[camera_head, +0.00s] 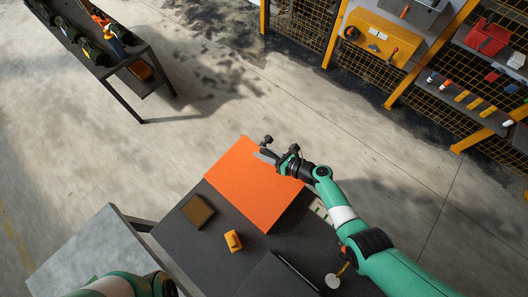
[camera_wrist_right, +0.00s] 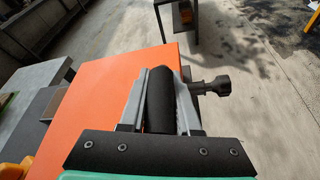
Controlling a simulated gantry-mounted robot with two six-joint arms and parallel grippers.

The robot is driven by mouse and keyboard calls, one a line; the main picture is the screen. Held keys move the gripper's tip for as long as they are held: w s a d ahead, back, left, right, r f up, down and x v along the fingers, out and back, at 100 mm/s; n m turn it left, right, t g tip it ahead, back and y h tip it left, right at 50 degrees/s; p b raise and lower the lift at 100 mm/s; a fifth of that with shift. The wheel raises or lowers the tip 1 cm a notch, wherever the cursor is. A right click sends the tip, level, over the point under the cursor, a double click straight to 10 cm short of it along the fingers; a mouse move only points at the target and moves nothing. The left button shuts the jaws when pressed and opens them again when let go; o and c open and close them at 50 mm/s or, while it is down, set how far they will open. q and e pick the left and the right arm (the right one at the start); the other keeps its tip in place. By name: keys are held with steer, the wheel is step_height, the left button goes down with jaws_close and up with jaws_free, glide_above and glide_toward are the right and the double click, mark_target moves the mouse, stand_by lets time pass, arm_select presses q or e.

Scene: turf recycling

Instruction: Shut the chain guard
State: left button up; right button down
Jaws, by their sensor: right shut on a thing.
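The chain guard (camera_head: 245,180) is a flat orange panel on the dark machine (camera_head: 215,245) in the middle of the head view. It fills the left middle of the right wrist view (camera_wrist_right: 95,105). My right gripper (camera_head: 272,154) is at the panel's far right edge. In the right wrist view its two grey fingers are shut on a black round bar, the handle (camera_wrist_right: 160,98). A dark knob-like end (camera_wrist_right: 214,87) sticks out to the right of the fingers. I cannot tell how far the guard is open. My left gripper is out of view; only part of that arm shows at bottom left.
An ochre block (camera_head: 233,241) and a brown square piece (camera_head: 197,211) lie on the machine's dark top. A grey table (camera_head: 85,255) stands at left. A dark bench (camera_head: 130,55) stands at upper left. Shelves and mesh fencing line the upper right. Concrete floor beyond the guard is clear.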

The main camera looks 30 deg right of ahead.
steer(key=shift+s+a+f, duration=0.15)
steer(key=shift+f, duration=0.05)
steer(key=c, duration=1.1)
jaws_free()
steer(key=shift+o, duration=0.9)
steer(key=shift+a, duration=0.15)
steer(key=shift+r, duration=0.15)
steer(key=p+v, duration=0.5)
steer(key=v, duration=0.6)
steer(key=shift+p, duration=0.35)
steer(key=shift+s+d, duration=0.2)
steer(key=shift+d, duration=0.05)
steer(key=shift+c, duration=0.2)
